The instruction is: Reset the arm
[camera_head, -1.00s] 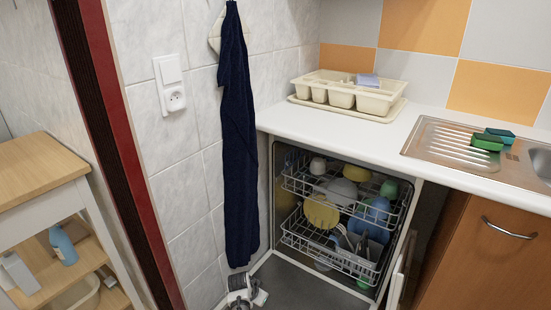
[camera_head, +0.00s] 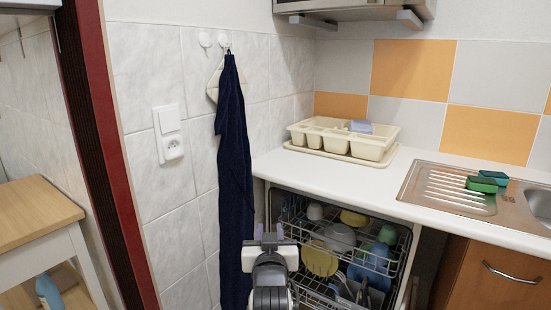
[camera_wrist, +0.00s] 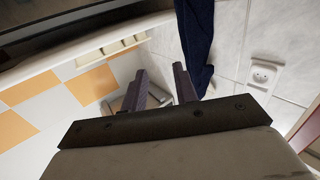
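My gripper (camera_head: 269,231) is raised upright at the bottom middle of the head view, in front of the open dishwasher (camera_head: 398,262). Its two fingers stand apart with nothing between them. In the wrist view the gripper (camera_wrist: 160,72) also shows two spread dark fingers with an empty gap. The dark blue towel (camera_head: 231,150) hangs from a wall hook just left of the gripper. It also shows in the wrist view (camera_wrist: 195,42), beyond the fingers. I cannot tell how far the towel is from the fingers.
The dishwasher holds racks with a yellow plate (camera_head: 320,258), bowls and cups. A cream dish rack (camera_head: 372,147) stands on the white counter (camera_head: 400,180). Sponges (camera_head: 482,184) lie by the sink. A wooden-topped cart (camera_head: 35,212) stands at the left. A socket (camera_head: 172,147) is on the wall.

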